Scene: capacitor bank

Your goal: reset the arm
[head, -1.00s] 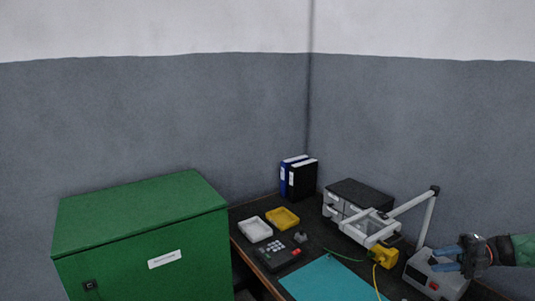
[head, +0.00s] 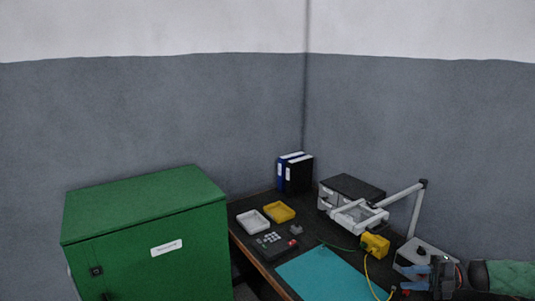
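My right gripper (head: 412,279) comes in from the lower right, in front of the grey box (head: 428,254) on the bench's right side. Its two blue fingers point left and stand apart, with nothing visible between them. It covers the lower part of the grey box; whether it touches the box I cannot tell. My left gripper is not in view.
A green cabinet (head: 147,232) stands at left. The dark bench (head: 262,200) holds a white tray (head: 253,221), yellow tray (head: 279,212), keypad device (head: 270,244), teal mat (head: 322,275), yellow tool (head: 375,245), drawer unit (head: 352,190), pale jointed arm (head: 401,195) and binders (head: 298,174).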

